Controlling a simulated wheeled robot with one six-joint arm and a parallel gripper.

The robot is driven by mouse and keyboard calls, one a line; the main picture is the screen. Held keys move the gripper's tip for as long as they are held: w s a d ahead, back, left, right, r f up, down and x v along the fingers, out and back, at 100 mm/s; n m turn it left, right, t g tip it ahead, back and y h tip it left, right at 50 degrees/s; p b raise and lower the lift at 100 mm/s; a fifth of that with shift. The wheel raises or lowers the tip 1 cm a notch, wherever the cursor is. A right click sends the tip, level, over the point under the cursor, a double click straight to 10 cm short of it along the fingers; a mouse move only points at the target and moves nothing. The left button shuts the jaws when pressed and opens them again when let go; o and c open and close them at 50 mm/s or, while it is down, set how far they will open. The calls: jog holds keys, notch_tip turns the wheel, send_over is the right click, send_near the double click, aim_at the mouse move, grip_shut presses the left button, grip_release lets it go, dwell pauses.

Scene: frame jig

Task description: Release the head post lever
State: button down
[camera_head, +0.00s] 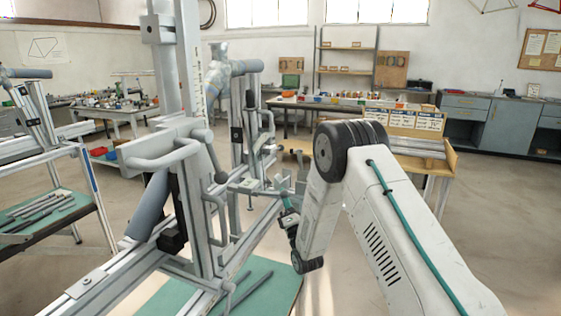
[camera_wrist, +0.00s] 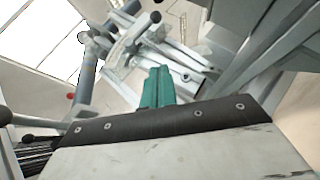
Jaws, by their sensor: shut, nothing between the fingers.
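The frame jig (camera_head: 192,200) stands left of centre in the head view, with an upright column carrying handles and clamps. A lever (camera_head: 212,158) with a dark ball knob hangs down tilted on its near post. In the wrist view, a lever (camera_wrist: 134,34) with a dark ball knob lies beyond the fingers, up and left. I cannot tell for certain which lever is the head post lever. My gripper (camera_head: 281,187) is right of the knobbed lever in the head view, close to the jig. Its teal fingers (camera_wrist: 158,86) are together in the wrist view, empty and apart from the lever.
Jig bars and brackets crowd the space around my gripper. A green-topped shelf (camera_head: 262,290) with loose tubes lies below. A second jig (camera_head: 40,115) stands at left, and a wooden display stand (camera_head: 425,150) is behind my arm. Open floor (camera_head: 490,215) lies to the right.

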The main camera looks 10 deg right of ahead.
send_near(281, 150)
jog(key=w+a, duration=0.4)
jog(key=shift+w+d+r, duration=0.3)
jog(key=shift+d+r, duration=0.05)
jog(key=shift+r, duration=0.25)
jog(key=shift+w+d+r, duration=0.3)
jog(key=shift+r, duration=0.25)
jog(key=shift+w+d+r, duration=0.3)
jog(key=shift+d+r, duration=0.05)
jog(key=shift+r, duration=0.25)
jog(key=shift+w+d+r, duration=0.2)
jog(key=shift+w+r, duration=0.05)
jog(key=shift+r, duration=0.3)
jog(key=shift+w+d+r, duration=0.2)
jog(key=shift+w+r, duration=0.05)
jog(key=shift+r, duration=0.35)
jog(key=shift+f, duration=0.1)
